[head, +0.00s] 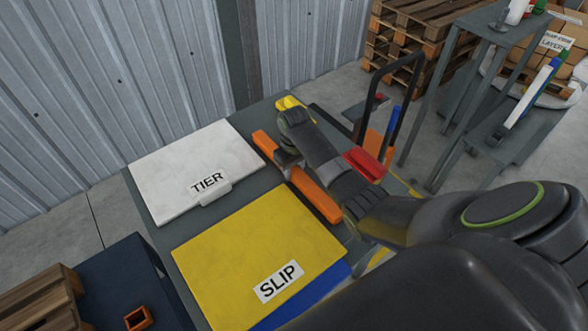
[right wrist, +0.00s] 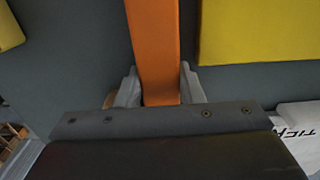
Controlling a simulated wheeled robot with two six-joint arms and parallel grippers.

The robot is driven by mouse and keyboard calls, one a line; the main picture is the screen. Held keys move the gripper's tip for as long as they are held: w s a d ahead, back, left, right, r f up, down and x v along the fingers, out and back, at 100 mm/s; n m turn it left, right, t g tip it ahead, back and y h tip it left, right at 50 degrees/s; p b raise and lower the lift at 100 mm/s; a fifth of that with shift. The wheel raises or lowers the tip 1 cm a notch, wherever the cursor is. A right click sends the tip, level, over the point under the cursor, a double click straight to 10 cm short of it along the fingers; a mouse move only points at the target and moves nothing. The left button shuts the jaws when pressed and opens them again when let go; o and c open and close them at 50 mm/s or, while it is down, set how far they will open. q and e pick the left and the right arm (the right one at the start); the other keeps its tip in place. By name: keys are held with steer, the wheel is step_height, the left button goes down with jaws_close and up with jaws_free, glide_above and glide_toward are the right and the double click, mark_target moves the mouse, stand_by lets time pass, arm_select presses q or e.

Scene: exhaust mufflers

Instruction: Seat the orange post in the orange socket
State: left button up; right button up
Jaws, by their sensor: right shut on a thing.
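The orange post (head: 315,196) is a long bar lying level over the grey table between the white and yellow slabs and my right arm. My right gripper (head: 287,163) is shut on it near its middle and covers part of it. In the right wrist view the post (right wrist: 152,45) runs up between the two fingers of my right gripper (right wrist: 158,88). I cannot tell whether the post touches the table. A small square orange socket (head: 138,318) with an open top stands on a dark blue surface at the bottom left. My left gripper is out of view.
A white slab marked TIER (head: 190,170) and a yellow slab marked SLIP (head: 255,245) lie on the grey table (head: 150,228). A blue sheet (head: 300,305) shows beside the yellow one. A red block (head: 366,163) is behind my arm. Wooden pallets (head: 40,303) stand bottom left.

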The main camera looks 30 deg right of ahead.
steer(key=shift+f, duration=0.1)
steer(key=o, duration=0.8)
